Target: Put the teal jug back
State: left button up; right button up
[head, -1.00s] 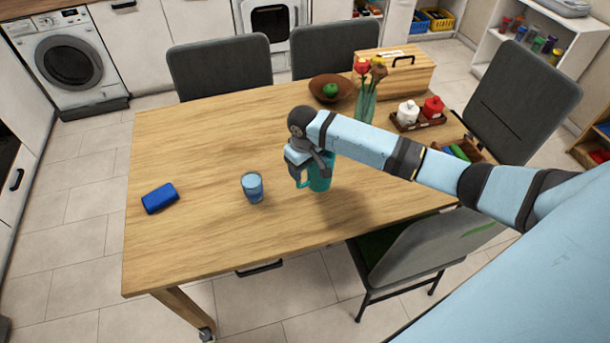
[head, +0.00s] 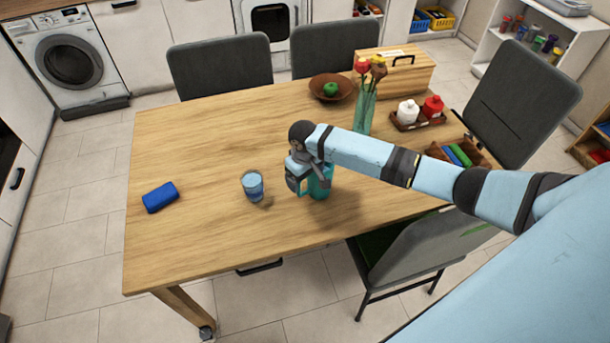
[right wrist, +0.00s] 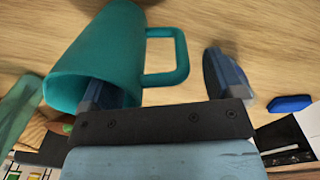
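The teal jug (head: 322,181) is near the middle of the table, partly hidden behind my right gripper (head: 309,186). The right wrist view shows its body (right wrist: 95,45) and its loop handle (right wrist: 182,58). My right gripper (right wrist: 165,85) is open there, its fingers wide apart with the handle between them. My left gripper is out of view.
A glass (head: 253,186) stands just left of the jug, and a blue block (head: 160,197) lies farther left. A flower vase (head: 365,108), bowl (head: 331,88), condiment tray (head: 418,123) and wooden box (head: 395,76) are toward the back right. The table's (head: 205,150) left middle is bare.

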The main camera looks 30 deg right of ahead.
jog(key=shift+r, duration=0.4)
notch_tip(320, 180, up, 11)
jog(key=s+a+f+n+t+y, duration=0.1)
jog(key=s+a+f+t+y, duration=0.3)
jog(key=s+a+f, duration=0.8)
jog(key=s+f+t, duration=0.2)
jog(key=s+t, duration=0.4)
jog(key=s, duration=0.8)
jog(key=shift+d+f+t, duration=0.25)
jog(key=shift+d+t, duration=0.05)
jog(key=shift+t, duration=0.1)
